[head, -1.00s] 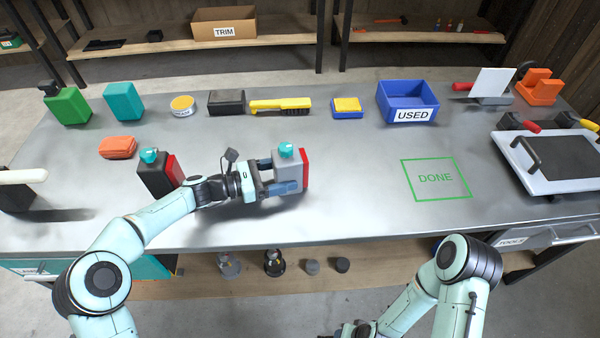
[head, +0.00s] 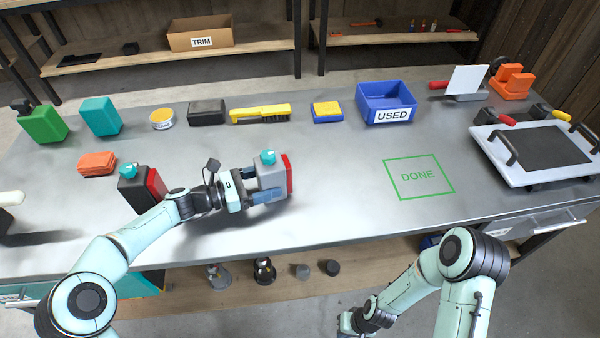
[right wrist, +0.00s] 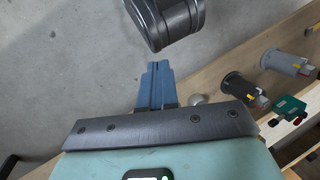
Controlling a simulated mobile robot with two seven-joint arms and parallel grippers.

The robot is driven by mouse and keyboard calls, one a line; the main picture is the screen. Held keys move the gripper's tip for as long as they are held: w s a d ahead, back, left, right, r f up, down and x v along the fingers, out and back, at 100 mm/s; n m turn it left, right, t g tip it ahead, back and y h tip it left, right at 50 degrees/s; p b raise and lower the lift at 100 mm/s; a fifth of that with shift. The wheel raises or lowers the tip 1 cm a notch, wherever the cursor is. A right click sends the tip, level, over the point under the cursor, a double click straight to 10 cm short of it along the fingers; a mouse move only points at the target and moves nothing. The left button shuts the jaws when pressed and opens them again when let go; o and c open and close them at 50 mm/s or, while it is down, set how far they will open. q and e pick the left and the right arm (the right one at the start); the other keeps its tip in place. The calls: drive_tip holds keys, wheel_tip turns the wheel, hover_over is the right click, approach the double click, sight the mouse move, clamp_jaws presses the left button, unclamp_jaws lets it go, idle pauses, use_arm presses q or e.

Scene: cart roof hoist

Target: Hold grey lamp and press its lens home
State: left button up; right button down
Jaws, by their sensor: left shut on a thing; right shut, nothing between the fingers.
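The grey lamp (head: 270,178) is a grey box with a teal knob on top and a red lens (head: 289,174) on its right face. My left gripper (head: 266,192) is shut on its body from the left, over the worktable. Whether the lens is fully seated, or the lamp touches the table, I cannot tell. My right gripper (right wrist: 157,86) is shut and empty, pointing over the floor in the right wrist view. In the head view its arm is low at the front right, away from the lamp.
A black lamp (head: 134,190) with a red lens stands left of the grey lamp, close to my left arm. The green DONE square (head: 418,177) is empty. A blue USED bin (head: 386,103) and several items line the back. The table (head: 335,215) is clear right of the lamp.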

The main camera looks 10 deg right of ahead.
drive_tip(key=w+d+r+n+g+y, duration=0.1)
drive_tip(key=d+r+n+g, duration=0.15)
drive_tip(key=r, duration=0.75)
drive_tip(key=w+d+r+n+g+y, duration=0.1)
drive_tip(key=r+n+g, duration=0.15)
drive_tip(key=r, duration=0.85)
drive_tip(key=w+d+r+n+g+y, duration=0.1)
drive_tip(key=d+r+n+g+y, duration=0.15)
drive_tip(key=r, duration=0.75)
drive_tip(key=w+r+t, duration=0.2)
drive_tip(key=w, duration=0.2)
drive_tip(key=w+a+r+t+h, duration=0.1)
drive_tip(key=w+r+t, duration=0.1)
drive_tip(key=w, duration=0.3)
drive_tip(key=w+a+r+t+h, duration=0.1)
drive_tip(key=w+r+t, duration=0.1)
drive_tip(key=w, duration=0.3)
drive_tip(key=shift+w, duration=0.1)
drive_tip(key=w+a+r+m+t, duration=0.1)
drive_tip(key=w+a+r+t, duration=0.1)
drive_tip(key=w+r+t, duration=0.3)
drive_tip(key=w+r, duration=0.4)
drive_tip(key=w, duration=0.2)
drive_tip(key=shift+a+r, duration=0.15)
drive_tip(key=shift+a, duration=0.15)
